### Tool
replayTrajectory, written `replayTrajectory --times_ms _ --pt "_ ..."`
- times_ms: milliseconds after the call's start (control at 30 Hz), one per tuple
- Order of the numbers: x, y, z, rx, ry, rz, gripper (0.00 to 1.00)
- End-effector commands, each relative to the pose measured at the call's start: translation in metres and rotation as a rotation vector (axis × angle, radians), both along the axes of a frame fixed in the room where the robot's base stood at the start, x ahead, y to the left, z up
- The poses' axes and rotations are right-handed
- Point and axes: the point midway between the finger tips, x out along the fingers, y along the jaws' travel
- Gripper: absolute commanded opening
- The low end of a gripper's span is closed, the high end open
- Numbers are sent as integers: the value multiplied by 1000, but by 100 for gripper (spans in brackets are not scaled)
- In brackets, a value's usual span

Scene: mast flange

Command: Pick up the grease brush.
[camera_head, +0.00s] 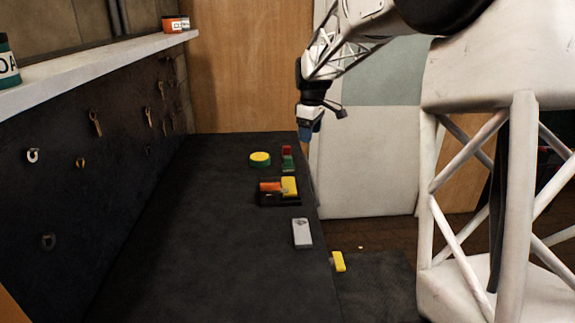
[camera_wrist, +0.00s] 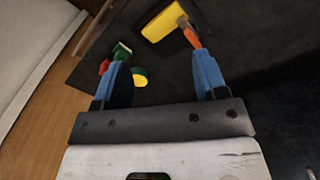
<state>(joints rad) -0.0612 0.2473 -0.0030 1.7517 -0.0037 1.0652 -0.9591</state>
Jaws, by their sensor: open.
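An orange-handled item with a brownish end, which looks like the grease brush (camera_wrist: 193,37), lies beside a yellow block (camera_wrist: 164,21) in the wrist view. In the head view the orange item (camera_head: 270,187) sits at the left in a dark tray (camera_head: 281,203), with the yellow block (camera_head: 289,186) to its right. My gripper (camera_head: 309,128) is raised above the right far edge of the dark bench, apart from the tray. In the wrist view the blue fingers of my gripper (camera_wrist: 160,63) are spread, with nothing held between them. The right finger partly overlaps the view near the orange handle.
A yellow-topped green disc (camera_head: 260,159) and red and green items (camera_head: 287,158) stand beyond the tray. A grey case (camera_head: 302,233) lies nearer. A yellow item (camera_head: 338,261) lies lower, off the bench's right edge. The bench's left side is clear below a tool panel (camera_head: 110,140).

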Motion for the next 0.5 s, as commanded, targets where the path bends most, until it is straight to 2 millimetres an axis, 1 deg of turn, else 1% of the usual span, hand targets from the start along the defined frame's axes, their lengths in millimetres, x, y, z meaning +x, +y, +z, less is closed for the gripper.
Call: replayTrajectory --times_ms 33,100,367,500 --pt "13 2 -6 -2 6 21 66" --pt "29 5 -14 -4 12 54 66" --pt "85 17 -42 -11 27 177 66" --pt "115 23 -60 -15 36 242 66"
